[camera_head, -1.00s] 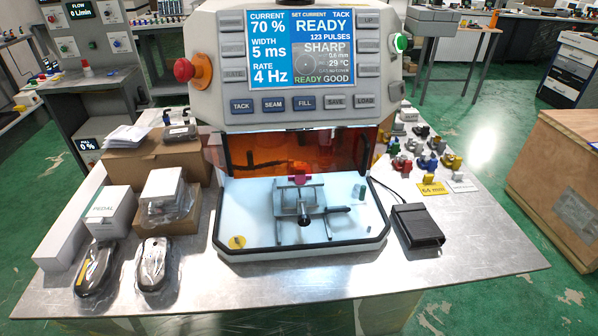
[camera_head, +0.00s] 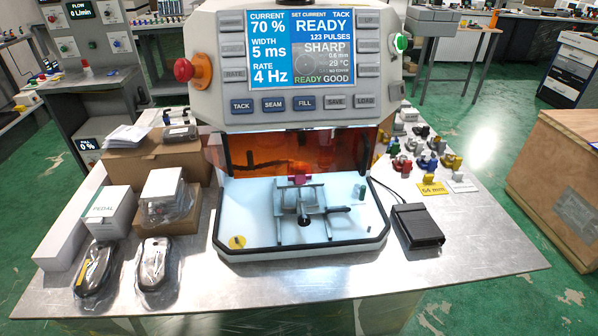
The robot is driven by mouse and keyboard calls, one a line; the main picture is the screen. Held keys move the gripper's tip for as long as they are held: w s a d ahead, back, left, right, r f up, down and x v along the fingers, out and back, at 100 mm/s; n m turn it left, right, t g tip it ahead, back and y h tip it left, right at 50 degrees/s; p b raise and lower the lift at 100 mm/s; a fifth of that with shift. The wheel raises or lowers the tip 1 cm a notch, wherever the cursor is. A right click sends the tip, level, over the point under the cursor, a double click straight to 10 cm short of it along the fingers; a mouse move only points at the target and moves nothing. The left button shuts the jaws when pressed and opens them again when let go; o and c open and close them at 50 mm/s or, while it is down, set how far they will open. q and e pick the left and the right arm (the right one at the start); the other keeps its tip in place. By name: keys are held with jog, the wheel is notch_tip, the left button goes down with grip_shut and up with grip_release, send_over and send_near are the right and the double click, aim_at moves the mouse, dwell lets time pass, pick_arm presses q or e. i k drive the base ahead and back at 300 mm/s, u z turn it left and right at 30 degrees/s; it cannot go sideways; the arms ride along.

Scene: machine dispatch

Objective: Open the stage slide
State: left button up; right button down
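The machine (camera_head: 298,110) stands in the middle of the metal table, its screen lit with READY. Below its panel is an orange see-through shield (camera_head: 262,153) with dark edges. Under it lies a white chamber floor (camera_head: 260,222) with a dark front rim. A grey stage (camera_head: 300,212) with two rails sits on that floor, with a dark round knob (camera_head: 305,212) facing me and a dark lever (camera_head: 337,210) to its right. A pinkish-red part (camera_head: 300,180) sits at the stage's back. Which part is the slide I cannot tell for sure. Neither gripper is in view.
Boxes (camera_head: 150,150) and two bagged devices (camera_head: 153,262) crowd the table's left side. A black pedal (camera_head: 417,225) with a cable lies to the right, near several coloured clamps (camera_head: 428,160) and a yellow tag (camera_head: 433,187). A red button (camera_head: 184,70) sticks out at the machine's left. The table's front right is bare.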

aim_at(287, 202)
jog(key=k, duration=1.1)
jog(key=u, duration=0.75)
jog(key=i, duration=1.5)
jog(key=z, duration=0.6)
